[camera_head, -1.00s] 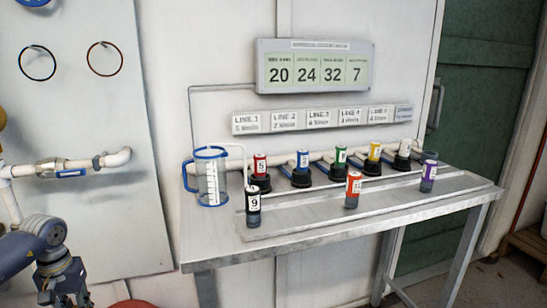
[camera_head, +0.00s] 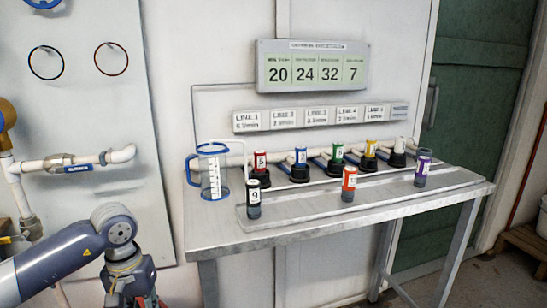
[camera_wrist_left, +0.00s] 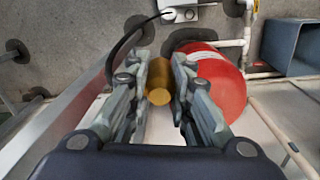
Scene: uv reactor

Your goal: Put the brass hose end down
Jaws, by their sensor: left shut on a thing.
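The brass hose end (camera_wrist_left: 158,95) is a short gold cylinder in the left wrist view. My left gripper (camera_wrist_left: 159,70) is shut on it, with one finger on each side. A black hose (camera_wrist_left: 122,42) curves away above and left of the brass piece; where it joins is hidden. In the head view my left arm reaches in at the lower left, and the brass piece cannot be made out there. My right gripper is in neither view.
A rounded red object (camera_wrist_left: 218,82) lies close right of the brass piece. A blue-grey bin (camera_wrist_left: 292,47) is at the upper right. In the head view a metal bench (camera_head: 340,222) holds numbered canisters and a blue-rimmed jug (camera_head: 210,172). White pipework (camera_head: 88,160) is on the left wall.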

